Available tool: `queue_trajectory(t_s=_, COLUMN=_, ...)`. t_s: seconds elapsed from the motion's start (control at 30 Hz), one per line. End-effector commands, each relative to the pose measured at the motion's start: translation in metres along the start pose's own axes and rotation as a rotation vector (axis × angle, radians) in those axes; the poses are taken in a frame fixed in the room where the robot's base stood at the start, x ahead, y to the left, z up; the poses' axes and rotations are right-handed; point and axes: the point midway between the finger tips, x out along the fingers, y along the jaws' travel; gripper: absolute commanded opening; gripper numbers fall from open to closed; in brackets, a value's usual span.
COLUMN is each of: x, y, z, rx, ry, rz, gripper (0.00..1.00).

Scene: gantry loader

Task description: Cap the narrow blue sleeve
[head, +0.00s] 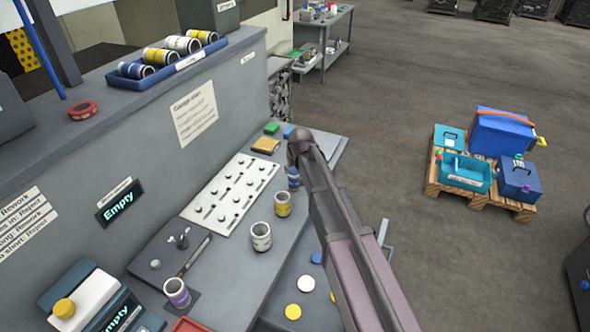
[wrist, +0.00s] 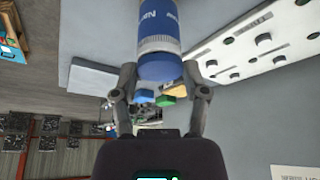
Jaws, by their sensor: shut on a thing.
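The narrow blue sleeve (head: 293,180) stands on the bench beside my arm in the head view. In the wrist view, which looks upside down, the sleeve (wrist: 158,18) shows white lettering and a silver collar. A blue cap (wrist: 160,68) sits at the collar end, between the fingertips of my gripper (wrist: 160,73). The gripper is shut on this cap. The cap looks in line with the sleeve and meets its collar; I cannot tell how firmly it is seated. In the head view my arm hides the gripper and cap.
Yellow (head: 283,205), white (head: 261,236) and purple (head: 177,292) sleeves stand nearby on the bench. Loose white (head: 306,283), yellow (head: 293,311) and blue (head: 316,258) caps lie at the front. A white pegged plate (head: 230,193) lies left of the blue sleeve. A blue tray (head: 140,83) holds several sleeves on the ledge.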

Motion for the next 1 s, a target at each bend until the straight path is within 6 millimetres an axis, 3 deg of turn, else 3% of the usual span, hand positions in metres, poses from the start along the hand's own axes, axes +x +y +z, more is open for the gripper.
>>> queue_trajectory(t_s=0.4, x=0.0029, y=0.0001, z=0.0012, rx=0.0, ry=0.0, rz=0.0, gripper=0.35)
queue_trajectory(t_s=0.43, x=0.0025, y=0.0001, z=0.001, rx=0.0, ry=0.0, rz=0.0, gripper=0.67)
queue_trajectory(t_s=0.53, x=0.0024, y=0.0001, z=0.001, rx=0.0, ry=0.0, rz=0.0, gripper=0.97)
queue_trajectory(t_s=1.0, x=0.0024, y=0.0, z=0.001, rx=0.0, ry=0.0, rz=0.0, gripper=0.98)
